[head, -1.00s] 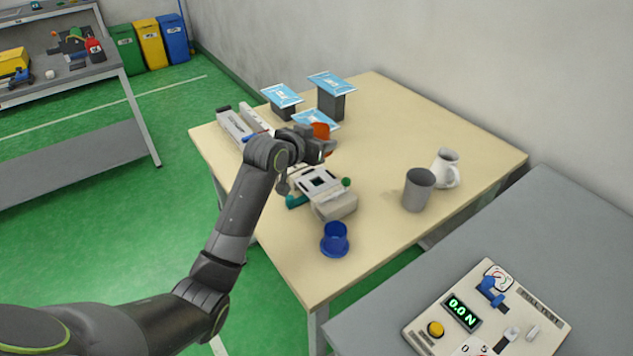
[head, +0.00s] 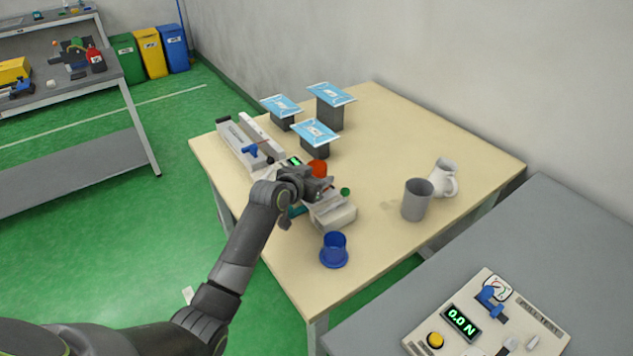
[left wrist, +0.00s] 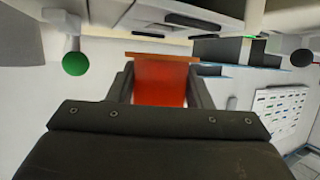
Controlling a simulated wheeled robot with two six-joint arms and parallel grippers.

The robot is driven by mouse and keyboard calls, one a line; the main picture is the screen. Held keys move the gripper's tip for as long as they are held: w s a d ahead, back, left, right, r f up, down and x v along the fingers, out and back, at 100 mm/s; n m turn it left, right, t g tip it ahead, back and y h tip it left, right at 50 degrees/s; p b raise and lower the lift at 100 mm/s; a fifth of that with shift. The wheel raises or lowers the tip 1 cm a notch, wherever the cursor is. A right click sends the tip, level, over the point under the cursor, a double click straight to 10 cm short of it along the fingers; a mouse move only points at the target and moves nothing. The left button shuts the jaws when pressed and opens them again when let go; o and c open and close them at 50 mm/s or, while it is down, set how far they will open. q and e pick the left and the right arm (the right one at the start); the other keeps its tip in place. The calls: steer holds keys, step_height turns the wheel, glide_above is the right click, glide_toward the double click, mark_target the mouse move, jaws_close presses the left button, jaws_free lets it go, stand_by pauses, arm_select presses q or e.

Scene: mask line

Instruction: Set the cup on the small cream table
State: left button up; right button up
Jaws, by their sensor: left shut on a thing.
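My left gripper (head: 318,187) is shut on a red-orange cup (head: 318,167), over the machine on the cream table (head: 410,135). The arm hides part of the cup's surroundings. In the left wrist view the red cup (left wrist: 160,83) sits between the two dark fingers, its wider orange rim showing beyond them. I cannot tell the exact gap between the cup and the machine below it. My right gripper is not in view.
A blue cup on a blue base (head: 334,250) stands at the table's near edge. A white-grey machine (head: 333,215) lies beside the gripper.

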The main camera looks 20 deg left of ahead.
arm_select(q)
steer(key=shift+f, duration=0.9)
steer(key=shift+f, duration=0.3)
steer(key=o, duration=1)
steer(key=shift+r, duration=0.1)
